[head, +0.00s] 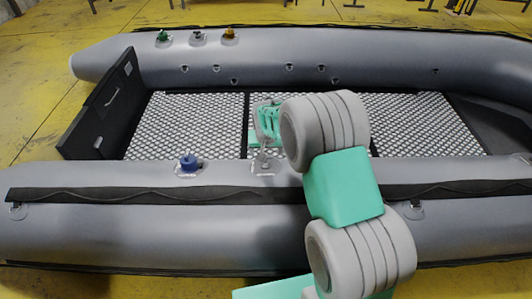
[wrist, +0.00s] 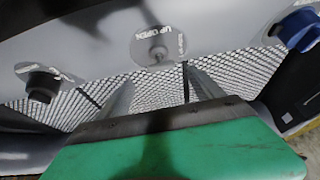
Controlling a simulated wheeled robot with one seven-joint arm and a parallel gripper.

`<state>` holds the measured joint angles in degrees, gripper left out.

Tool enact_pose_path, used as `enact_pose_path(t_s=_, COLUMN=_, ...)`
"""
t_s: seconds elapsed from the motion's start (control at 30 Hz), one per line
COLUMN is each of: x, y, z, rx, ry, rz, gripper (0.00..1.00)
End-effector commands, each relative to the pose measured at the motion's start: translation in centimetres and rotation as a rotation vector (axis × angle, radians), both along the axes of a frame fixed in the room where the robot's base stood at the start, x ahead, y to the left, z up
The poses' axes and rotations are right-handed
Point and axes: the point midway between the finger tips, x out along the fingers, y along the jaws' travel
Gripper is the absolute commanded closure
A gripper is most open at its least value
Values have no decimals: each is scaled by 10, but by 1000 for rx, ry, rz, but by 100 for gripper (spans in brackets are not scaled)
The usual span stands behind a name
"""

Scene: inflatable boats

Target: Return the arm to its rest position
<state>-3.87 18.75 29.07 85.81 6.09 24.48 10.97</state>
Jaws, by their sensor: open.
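My gripper (head: 266,142) is over the near side of the boat floor, just behind the near grey tube (head: 90,215). In the wrist view its two grey fingers (wrist: 160,88) are apart with nothing between them. My arm reaches up from the bottom of the head view and bends over the near tube. An uncapped valve (wrist: 157,48) with a round "UP OPEN" label is ahead of the fingers; it also shows in the head view (head: 264,162). My arm hides part of the tube and floor.
A blue cap (head: 189,162) is on the near tube; a dark cap (wrist: 42,86) shows in the wrist view. Green (head: 163,36), dark (head: 197,37) and orange (head: 230,34) caps are on the far tube. A black transom board (head: 103,105) stands left. The patterned floor (head: 195,120) is clear.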

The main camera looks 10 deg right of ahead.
Motion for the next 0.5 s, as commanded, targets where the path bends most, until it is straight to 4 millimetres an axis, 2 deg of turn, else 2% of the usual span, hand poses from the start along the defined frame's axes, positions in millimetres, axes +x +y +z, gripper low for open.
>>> enact_pose_path(t_s=0.37, x=-1, y=0, z=2, rx=0, ry=0, rz=0, gripper=24)
enact_pose_path(t_s=0.43, x=-3, y=0, z=11, rx=0, ry=-1, rz=1, gripper=24)
enact_pose_path(t_s=0.47, x=-5, y=0, z=20, rx=2, ry=0, rz=4, gripper=24)
enact_pose_path(t_s=0.5, x=-10, y=0, z=38, rx=2, ry=1, rz=8, gripper=24)
